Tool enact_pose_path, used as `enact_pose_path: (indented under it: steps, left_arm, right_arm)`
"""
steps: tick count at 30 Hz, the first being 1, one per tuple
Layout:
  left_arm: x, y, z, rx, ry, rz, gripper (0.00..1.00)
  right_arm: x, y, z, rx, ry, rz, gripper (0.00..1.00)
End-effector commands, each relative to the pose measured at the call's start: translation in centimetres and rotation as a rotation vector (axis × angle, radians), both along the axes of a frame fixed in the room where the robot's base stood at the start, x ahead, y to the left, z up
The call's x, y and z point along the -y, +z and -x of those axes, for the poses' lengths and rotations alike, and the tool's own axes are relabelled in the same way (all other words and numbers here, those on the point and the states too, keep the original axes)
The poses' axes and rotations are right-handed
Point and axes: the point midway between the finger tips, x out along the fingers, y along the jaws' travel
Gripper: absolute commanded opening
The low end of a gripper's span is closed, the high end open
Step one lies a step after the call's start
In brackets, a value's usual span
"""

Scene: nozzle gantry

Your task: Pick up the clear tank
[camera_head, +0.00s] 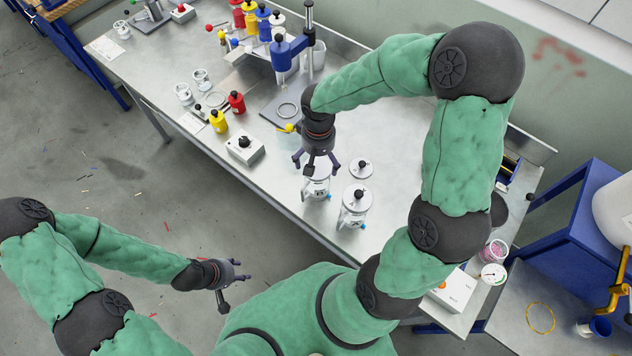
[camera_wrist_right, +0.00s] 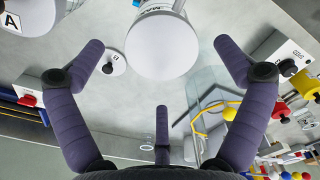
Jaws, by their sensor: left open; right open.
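A small cylindrical tank with a dark-marked label, apparently the clear tank (camera_head: 317,190), stands on the bench under my right gripper. Its upper part is partly hidden by the fingers. In the right wrist view, the tank (camera_wrist_right: 162,45) shows as a pale grey round face with lettering on its side, beyond and between the fingertips. My right gripper (camera_head: 317,166) is open and points down over it; in the wrist view its fingers (camera_wrist_right: 162,75) are spread and empty. My left gripper (camera_head: 232,283) is open and empty, off the bench over the floor.
A similar tank with a black knob (camera_head: 354,204) stands close to the right. A flat round lid (camera_head: 361,170) lies behind it. A white box with a black knob (camera_head: 244,150) and yellow (camera_head: 218,121) and red bottles (camera_head: 237,102) stand left. A blue-headed stand (camera_head: 283,50) rises behind.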

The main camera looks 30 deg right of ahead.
Motion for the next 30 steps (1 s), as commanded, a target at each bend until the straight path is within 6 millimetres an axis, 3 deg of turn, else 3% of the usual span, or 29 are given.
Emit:
enact_pose_path:
  steps: [10,20,23,29,30]
  left_arm:
    - [0.0,-0.7,0.0,0.000,0.000,0.000,0.47]
    - [0.0,-0.8,0.0,0.000,0.000,0.000,0.47]
    - [0.0,-0.8,0.0,0.001,0.000,0.000,0.47]
    - [0.0,-0.8,0.0,0.001,0.000,0.000,0.47]
    - [0.0,-0.8,0.0,0.001,0.000,0.000,0.47]
  right_arm:
    - [-0.2,-4.4,0.5,-0.003,0.000,-0.001,1.00]
    - [-0.2,-5.0,0.5,-0.001,0.000,-0.001,1.00]
    - [-0.2,-5.0,0.5,-0.001,0.000,-0.001,0.77]
    - [-0.3,-5.1,0.5,-0.003,0.000,-0.002,0.21]
    - [-0.2,-5.0,0.4,0.000,-0.001,-0.001,0.17]
